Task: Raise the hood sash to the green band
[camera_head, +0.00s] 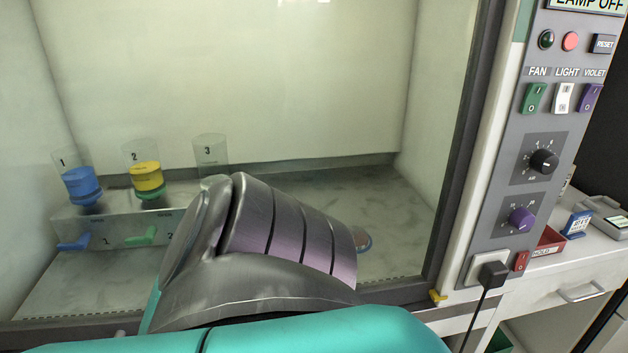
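The hood (250,80) fills the left and middle of the head view, with a pale interior and a dark grey frame. The clear sash is hard to make out; faint glints at the top suggest glass, and I cannot tell its exact height. A grey rail (405,292) runs along the lower front of the hood. A green band (522,22) is on the right post near the top. One of my arms, grey metal and teal, crosses the lower middle and hides part of the front rail. Neither gripper's fingers can be seen.
Inside stand clear cylinders numbered 1 (80,185), 2 (147,178) and 3 (210,152), with blue and yellow contents in two. A control panel (540,130) with switches and knobs is at right. A black plug and cord (493,273) hang below it.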

